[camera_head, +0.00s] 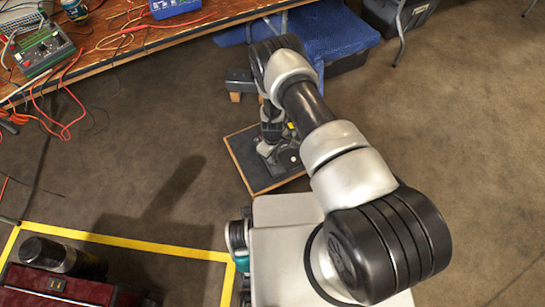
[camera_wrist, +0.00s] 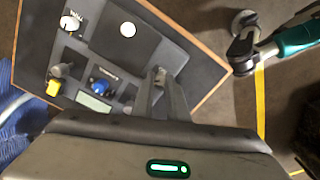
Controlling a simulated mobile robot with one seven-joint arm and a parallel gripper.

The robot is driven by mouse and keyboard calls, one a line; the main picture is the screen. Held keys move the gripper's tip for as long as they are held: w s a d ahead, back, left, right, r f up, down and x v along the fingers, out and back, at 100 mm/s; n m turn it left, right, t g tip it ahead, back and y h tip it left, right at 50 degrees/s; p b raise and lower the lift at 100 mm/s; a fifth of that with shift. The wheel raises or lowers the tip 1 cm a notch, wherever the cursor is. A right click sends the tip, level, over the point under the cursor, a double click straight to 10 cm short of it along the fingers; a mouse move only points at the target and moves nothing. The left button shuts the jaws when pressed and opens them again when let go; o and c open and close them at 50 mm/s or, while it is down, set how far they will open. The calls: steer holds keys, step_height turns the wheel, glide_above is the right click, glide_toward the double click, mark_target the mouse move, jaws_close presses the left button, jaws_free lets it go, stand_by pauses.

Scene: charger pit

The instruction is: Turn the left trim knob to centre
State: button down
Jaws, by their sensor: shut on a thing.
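A dark control panel (camera_wrist: 190,62) with a wooden edge fills the upper part of the wrist view; in the head view the panel (camera_head: 262,180) lies low beside my base. My gripper (camera_wrist: 161,75) reaches down onto it, fingers shut on a small pale knob, seemingly the left trim knob. The fingers hide most of that knob, so its pointer cannot be read. A round white button (camera_wrist: 128,29), a white knob (camera_wrist: 70,22), a blue knob (camera_wrist: 97,84) and a yellow part (camera_wrist: 54,88) sit on the panel apart from the gripper.
A wooden workbench (camera_head: 165,28) with tangled orange cables stands at the upper left. A blue padded thing (camera_head: 335,35) is behind the panel. Yellow floor tape (camera_head: 130,242) and a dark red case (camera_head: 60,288) are at the lower left. The brown floor (camera_head: 470,110) at right is clear.

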steer(key=n+b, duration=0.2)
steer(key=n, duration=0.7)
steer(key=shift+n, duration=0.5)
stand_by(0.4)
steer(key=c, duration=2)
jaws_free()
steer(key=shift+r, duration=0.1)
step_height(320, 180, up, 17)
steer(key=p, duration=0.4)
steer(key=shift+r+p, duration=0.1)
steer(key=shift+p, duration=0.25)
